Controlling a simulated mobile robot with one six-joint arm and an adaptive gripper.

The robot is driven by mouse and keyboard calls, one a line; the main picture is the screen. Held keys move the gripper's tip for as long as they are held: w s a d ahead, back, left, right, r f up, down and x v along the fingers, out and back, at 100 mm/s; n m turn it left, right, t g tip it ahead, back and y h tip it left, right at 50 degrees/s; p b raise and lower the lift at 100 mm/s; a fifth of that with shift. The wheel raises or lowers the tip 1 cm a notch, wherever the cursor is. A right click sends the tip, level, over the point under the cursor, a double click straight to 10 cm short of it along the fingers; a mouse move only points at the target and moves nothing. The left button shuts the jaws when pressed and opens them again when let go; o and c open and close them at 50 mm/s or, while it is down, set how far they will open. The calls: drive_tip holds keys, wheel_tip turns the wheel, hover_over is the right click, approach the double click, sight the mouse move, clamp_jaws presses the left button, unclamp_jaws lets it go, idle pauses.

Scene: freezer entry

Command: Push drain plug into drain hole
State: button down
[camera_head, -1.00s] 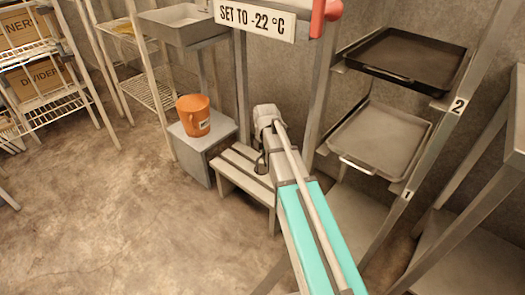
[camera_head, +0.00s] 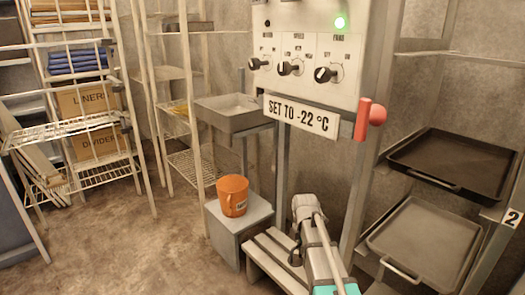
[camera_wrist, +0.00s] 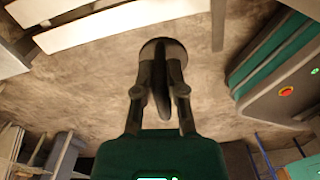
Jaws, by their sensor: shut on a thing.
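In the wrist view my gripper (camera_wrist: 163,72) is shut on a dark, round-edged piece, which looks like the drain plug (camera_wrist: 163,44). It is held at the fingertips above the brown floor, and a dark elongated part hangs between the fingers. In the head view a grey basin (camera_head: 262,119) stands on a frame left of the control panel. Its inside is only partly seen, and no drain hole can be made out. My gripper is hard to make out in the head view, low beside the slatted bench and below the basin.
An orange mug (camera_head: 232,196) stands on a grey box (camera_head: 241,221) below the basin. A slatted bench (camera_head: 268,262) is right of it. A control panel (camera_head: 305,60) with a red lever (camera_head: 369,115) rises behind. Trays (camera_head: 425,238) sit at right. Open floor lies at left.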

wheel_tip(320, 180, up, 6)
drive_tip(key=p, duration=0.5)
drive_tip(key=shift+f, duration=0.15)
drive_tip(key=shift+f, duration=0.1)
